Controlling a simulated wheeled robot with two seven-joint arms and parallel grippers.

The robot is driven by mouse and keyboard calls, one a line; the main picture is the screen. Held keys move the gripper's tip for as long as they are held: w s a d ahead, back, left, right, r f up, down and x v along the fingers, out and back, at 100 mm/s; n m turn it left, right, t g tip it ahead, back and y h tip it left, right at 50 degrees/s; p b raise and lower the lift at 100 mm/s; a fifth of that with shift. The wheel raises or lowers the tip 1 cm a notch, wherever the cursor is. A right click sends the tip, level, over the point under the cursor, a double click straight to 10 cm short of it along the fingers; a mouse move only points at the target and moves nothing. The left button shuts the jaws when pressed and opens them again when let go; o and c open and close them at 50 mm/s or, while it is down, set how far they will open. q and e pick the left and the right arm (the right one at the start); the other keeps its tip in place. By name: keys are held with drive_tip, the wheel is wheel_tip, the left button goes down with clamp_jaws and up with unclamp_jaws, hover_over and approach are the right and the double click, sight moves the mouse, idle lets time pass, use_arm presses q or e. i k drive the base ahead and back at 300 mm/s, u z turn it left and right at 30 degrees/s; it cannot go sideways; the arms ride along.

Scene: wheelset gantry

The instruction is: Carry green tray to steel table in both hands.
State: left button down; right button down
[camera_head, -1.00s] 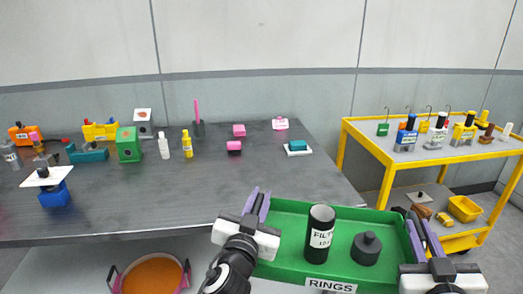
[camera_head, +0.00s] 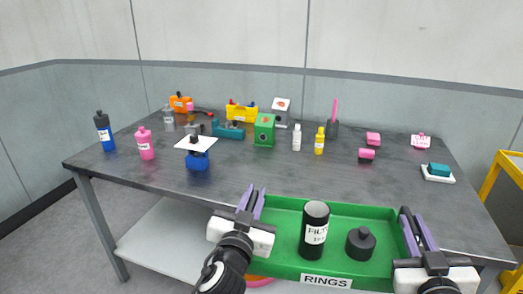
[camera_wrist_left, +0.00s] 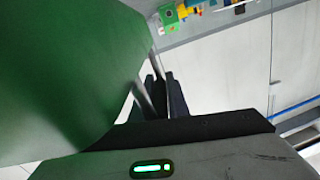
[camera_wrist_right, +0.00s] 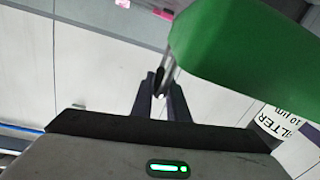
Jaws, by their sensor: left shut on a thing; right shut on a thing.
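The green tray (camera_head: 285,262) is held level in front of me, with a "RINGS" label on its near wall. A black filter cylinder (camera_head: 313,245) stands upright in it, beside a dark grey knobbed weight (camera_head: 360,244). My left gripper (camera_head: 252,200) is shut on the tray's left end; the tray wall (camera_wrist_left: 70,70) fills much of the left wrist view. My right gripper (camera_head: 412,222) is shut on the tray's right end, also seen in the right wrist view (camera_wrist_right: 160,85). The steel table (camera_head: 130,175) lies ahead, its near edge partly hidden behind the tray.
The table's front middle is clear. A yellow cart (camera_head: 497,175) is at the right edge.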

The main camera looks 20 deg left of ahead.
sight(331, 192)
drive_tip(key=i, duration=1)
